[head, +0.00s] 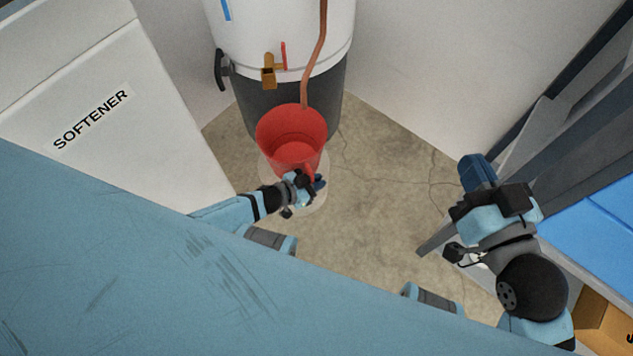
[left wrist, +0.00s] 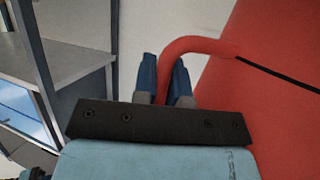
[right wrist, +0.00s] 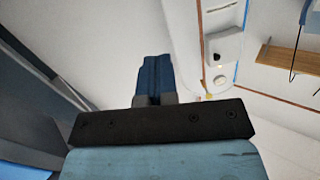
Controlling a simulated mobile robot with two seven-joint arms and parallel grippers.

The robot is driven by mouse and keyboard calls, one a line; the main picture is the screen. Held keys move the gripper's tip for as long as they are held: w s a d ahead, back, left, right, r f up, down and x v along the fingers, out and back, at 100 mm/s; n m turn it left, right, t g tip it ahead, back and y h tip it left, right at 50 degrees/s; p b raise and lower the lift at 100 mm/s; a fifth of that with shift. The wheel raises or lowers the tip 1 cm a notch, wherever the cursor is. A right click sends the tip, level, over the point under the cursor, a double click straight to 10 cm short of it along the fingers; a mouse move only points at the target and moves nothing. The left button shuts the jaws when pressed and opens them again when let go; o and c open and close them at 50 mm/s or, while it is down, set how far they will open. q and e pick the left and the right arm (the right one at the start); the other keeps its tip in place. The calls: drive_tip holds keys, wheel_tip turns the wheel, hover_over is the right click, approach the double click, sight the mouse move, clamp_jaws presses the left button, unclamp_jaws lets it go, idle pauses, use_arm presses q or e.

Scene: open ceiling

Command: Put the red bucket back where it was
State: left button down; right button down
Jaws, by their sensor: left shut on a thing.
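The red bucket (head: 291,128) is upright with its open top showing in the head view, in front of the water tank. My left gripper (head: 312,184) is at the bucket's near side, shut on its handle. In the left wrist view the red handle (left wrist: 197,45) passes between the two blue fingers (left wrist: 163,78), and the bucket wall (left wrist: 275,100) fills the right side. A pale round patch (head: 312,205) shows on the floor under and in front of the bucket. I cannot tell whether the bucket's base touches the floor. My right gripper (head: 478,172) is shut and empty, far to the right.
The white tank (head: 280,25) with a dark base (head: 265,105), brass valve (head: 269,72) and copper pipe (head: 313,65) stands behind the bucket. A white softener cabinet (head: 100,100) is at left. A grey shelf frame (head: 590,110) is at right. Bare concrete floor (head: 385,170) lies between.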

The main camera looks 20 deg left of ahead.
use_arm(q)
drive_tip(key=shift+f, duration=0.15)
drive_tip(key=c, duration=1.2)
unclamp_jaws()
drive_tip(key=shift+o, duration=0.2)
use_arm(e)
drive_tip(key=shift+r, duration=0.1)
